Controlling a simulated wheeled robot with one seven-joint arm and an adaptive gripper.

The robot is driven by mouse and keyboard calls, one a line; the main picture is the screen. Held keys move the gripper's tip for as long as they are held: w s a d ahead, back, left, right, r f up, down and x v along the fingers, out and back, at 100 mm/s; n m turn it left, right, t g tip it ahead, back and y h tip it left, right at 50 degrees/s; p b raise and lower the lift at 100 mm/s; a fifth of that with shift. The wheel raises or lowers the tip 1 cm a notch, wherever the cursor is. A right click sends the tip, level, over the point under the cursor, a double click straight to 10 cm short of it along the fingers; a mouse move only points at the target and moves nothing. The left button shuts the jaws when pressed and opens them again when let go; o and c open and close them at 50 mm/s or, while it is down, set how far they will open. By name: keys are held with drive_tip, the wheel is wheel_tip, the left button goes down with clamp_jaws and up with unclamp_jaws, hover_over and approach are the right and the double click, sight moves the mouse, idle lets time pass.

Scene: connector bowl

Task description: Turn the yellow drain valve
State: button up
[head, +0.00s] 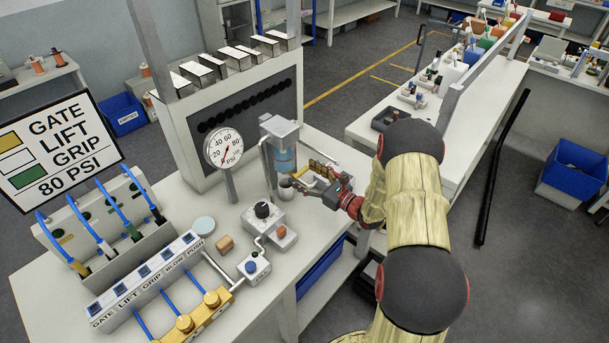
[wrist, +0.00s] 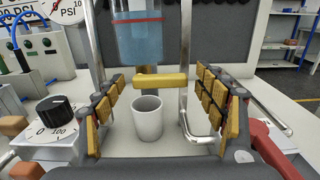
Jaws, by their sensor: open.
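The yellow drain valve (wrist: 161,82) is a short horizontal bar in the wrist view. It sits below a clear bowl (wrist: 138,42) of blue liquid, which also shows in the head view (head: 284,155). A small grey-white cup (wrist: 148,120) stands upright under the valve. My gripper (wrist: 158,77) is open, with one yellow-padded finger on each side of the valve. The valve appears between the fingertips, with visible gaps on both sides; I cannot tell its exact depth. In the head view, my gripper (head: 316,180) is beside the bowl, and the valve is not clear there.
Metal posts (wrist: 184,60) stand close to the bowl, and a bent metal rod (wrist: 265,118) runs at the right. A black dial knob (wrist: 55,108) is at the left. A pressure gauge (head: 223,148) and a grey panel (head: 250,105) stand behind on the bench.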

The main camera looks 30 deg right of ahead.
sight(293, 168)
drive_tip(key=shift+c, duration=0.7)
drive_tip(key=c, duration=1)
drive_tip(key=n+b, duration=0.5)
drive_tip(key=a+r+n+b, duration=0.1)
drive_tip(key=n+b, duration=0.4)
drive_tip(key=b, duration=0.1)
drive_tip(key=a+r+n+b, duration=0.1)
drive_tip(key=n+b, duration=0.3)
drive_tip(key=b, duration=0.1)
drive_tip(key=shift+s+r+n+b, duration=0.15)
drive_tip(key=shift+s+n+b, duration=0.2)
drive_tip(key=shift+n+b, duration=0.05)
drive_tip(key=shift+r, duration=0.1)
drive_tip(key=o, duration=1.1)
drive_tip(key=shift+c, duration=0.2)
